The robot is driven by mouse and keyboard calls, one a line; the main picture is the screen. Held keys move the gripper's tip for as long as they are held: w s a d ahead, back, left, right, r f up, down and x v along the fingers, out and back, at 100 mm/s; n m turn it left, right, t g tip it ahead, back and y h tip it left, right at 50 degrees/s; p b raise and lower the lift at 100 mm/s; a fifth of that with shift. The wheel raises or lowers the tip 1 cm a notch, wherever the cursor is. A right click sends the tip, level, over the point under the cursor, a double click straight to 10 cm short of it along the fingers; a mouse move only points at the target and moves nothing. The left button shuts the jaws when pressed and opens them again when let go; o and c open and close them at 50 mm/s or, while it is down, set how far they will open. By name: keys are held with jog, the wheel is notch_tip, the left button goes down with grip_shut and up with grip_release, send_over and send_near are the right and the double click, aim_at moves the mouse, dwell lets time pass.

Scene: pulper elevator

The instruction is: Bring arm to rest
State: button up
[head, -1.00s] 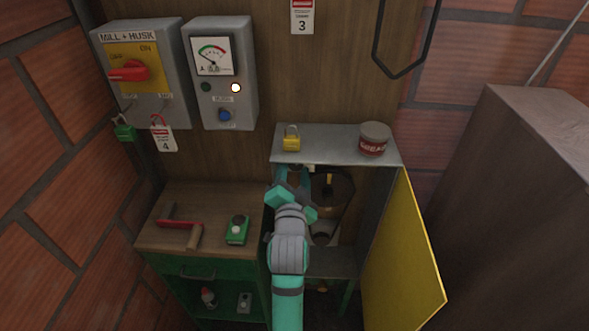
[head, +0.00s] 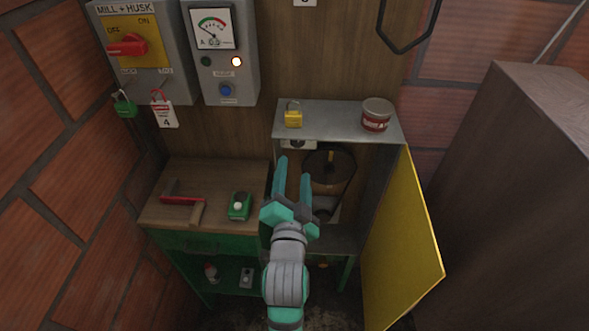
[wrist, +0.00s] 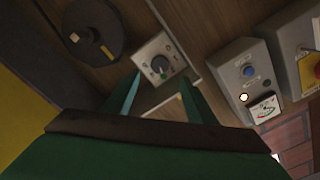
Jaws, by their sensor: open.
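My gripper (head: 292,185) is open and empty in the head view, its two teal fingers pointing away in front of the open cabinet. In the wrist view, my gripper (wrist: 157,98) shows its two fingers apart with nothing between them. Beyond the fingertips in the wrist view is a small grey box with a dial and a green spot (wrist: 160,62). My arm reaches up from the bottom of the head view.
The yellow cabinet door (head: 403,245) hangs open at the right. A padlock (head: 293,118) and a red tin (head: 376,115) stand on the cabinet top. A workbench (head: 160,213) holds a red-handled tool and a green device (head: 239,206). A brown block (head: 500,200) fills the right.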

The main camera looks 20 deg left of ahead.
dwell(0.4)
jog(key=s+d+f+n+g+h, duration=0.1)
jog(key=s+d+f+n, duration=0.1)
jog(key=s+d+f, duration=0.5)
jog(key=s+d+f+n+h, duration=0.1)
jog(key=s+d+f, duration=0.2)
jog(key=s+f, duration=0.5)
jog(key=s+d+f+n+h, duration=0.1)
jog(key=s+d+f, duration=0.2)
jog(key=s, duration=0.7)
jog(key=s+d+f+n+g+h, duration=0.1)
jog(key=s+d+f+h, duration=0.1)
jog(key=s, duration=0.8)
jog(key=shift+d+f+n, duration=0.4)
jog(key=shift+d+f, duration=0.3)
jog(key=shift+d, duration=0.25)
jog(key=c, duration=0.5)
jog(key=shift+w+a, duration=0.1)
